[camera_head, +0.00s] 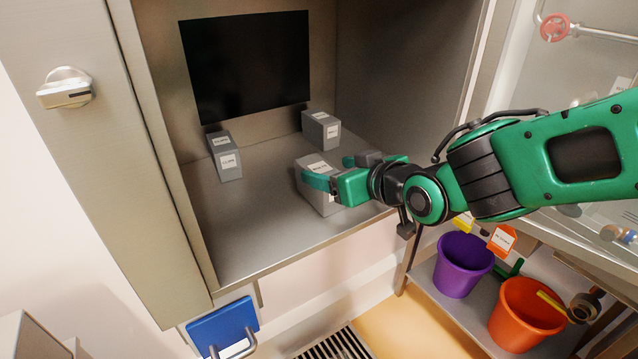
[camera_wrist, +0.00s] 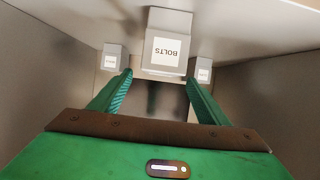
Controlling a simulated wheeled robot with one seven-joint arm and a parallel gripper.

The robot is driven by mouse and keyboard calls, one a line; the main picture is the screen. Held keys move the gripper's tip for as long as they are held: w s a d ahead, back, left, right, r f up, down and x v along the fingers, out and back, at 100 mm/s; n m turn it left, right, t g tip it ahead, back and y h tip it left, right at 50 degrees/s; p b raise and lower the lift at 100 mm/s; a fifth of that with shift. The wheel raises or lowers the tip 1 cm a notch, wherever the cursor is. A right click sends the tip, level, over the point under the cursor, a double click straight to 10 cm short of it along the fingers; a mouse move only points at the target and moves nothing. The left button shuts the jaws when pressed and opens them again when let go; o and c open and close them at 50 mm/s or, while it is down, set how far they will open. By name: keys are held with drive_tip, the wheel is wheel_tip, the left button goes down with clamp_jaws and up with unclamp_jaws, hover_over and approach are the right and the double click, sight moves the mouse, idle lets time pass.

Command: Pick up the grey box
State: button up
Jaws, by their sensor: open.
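Three grey boxes with white labels stand in a metal cabinet. The nearest grey box (camera_head: 319,204) is by my gripper (camera_head: 332,171), with a green finger across its near side in the head view. In the wrist view this grey box (camera_wrist: 168,28) shows a label reading BOLTS, upside down, just ahead of my gripper (camera_wrist: 160,78). The fingers are spread and empty, with the tips close to the box. I cannot tell whether they touch it. A second grey box (camera_head: 226,160) stands at the left and a third grey box (camera_head: 322,131) at the back.
The cabinet floor (camera_head: 255,225) is bare in front of the boxes. A dark panel (camera_head: 247,65) is on the back wall. A purple bucket (camera_head: 462,266) and an orange bucket (camera_head: 524,314) stand on a lower shelf at the right.

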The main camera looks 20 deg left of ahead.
sight(322, 168)
drive_tip(key=shift+x, duration=2.7)
drive_tip(key=shift+f, duration=0.1)
drive_tip(key=shift+d, duration=0.1)
drive_tip(key=shift+c, duration=0.4)
drive_tip(key=c, duration=1.3)
drive_tip(key=shift+o, duration=0.2)
